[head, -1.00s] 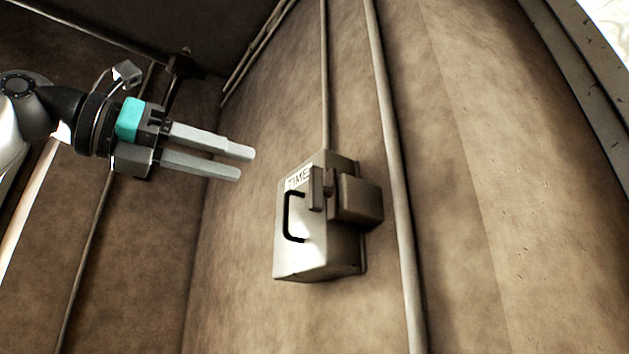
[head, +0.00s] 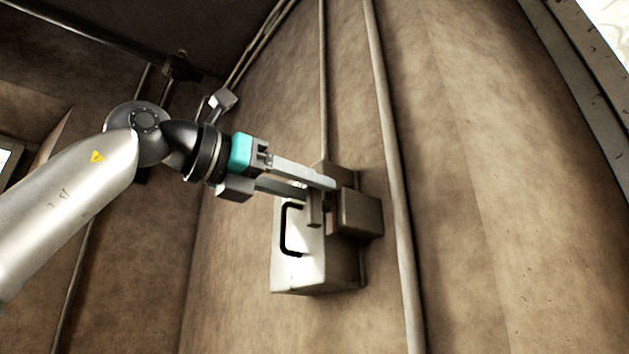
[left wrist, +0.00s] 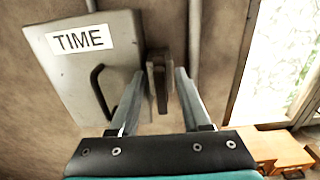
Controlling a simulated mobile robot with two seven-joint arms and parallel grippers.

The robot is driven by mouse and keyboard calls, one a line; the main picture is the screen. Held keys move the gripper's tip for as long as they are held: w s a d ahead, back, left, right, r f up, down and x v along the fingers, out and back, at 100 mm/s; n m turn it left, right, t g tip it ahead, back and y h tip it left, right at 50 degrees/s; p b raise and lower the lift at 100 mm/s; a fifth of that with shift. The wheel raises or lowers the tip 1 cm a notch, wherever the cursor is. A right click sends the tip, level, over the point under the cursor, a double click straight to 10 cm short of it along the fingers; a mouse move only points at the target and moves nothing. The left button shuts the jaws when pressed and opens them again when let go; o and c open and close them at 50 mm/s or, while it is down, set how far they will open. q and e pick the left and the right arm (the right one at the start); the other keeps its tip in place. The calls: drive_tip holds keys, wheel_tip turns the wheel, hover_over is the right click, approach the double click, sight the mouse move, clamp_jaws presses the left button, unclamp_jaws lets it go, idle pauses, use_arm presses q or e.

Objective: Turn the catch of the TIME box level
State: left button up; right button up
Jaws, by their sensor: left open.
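The TIME box (head: 297,273) is a pale metal box on the brown wall, with a black handle (head: 285,232) on its door. Its TIME label (left wrist: 82,39) is readable in the left wrist view but covered by my gripper in the head view. The catch (head: 315,208) is a dark upright bar at the door's edge. My left gripper (head: 318,187) is open at the catch's upper part. In the left wrist view the catch (left wrist: 158,80) stands between the two open fingers, with room on both sides. Contact cannot be made out. My right gripper is out of view.
A dark block (head: 361,213) sticks out just right of the catch. A vertical pipe (head: 393,180) runs down the wall further right, and a thinner one (head: 324,80) meets the box from above. The wall at the right is bare.

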use_arm(q)
drive_tip(key=shift+x, duration=0.85)
drive_tip(key=shift+c, duration=0.3)
clamp_jaws()
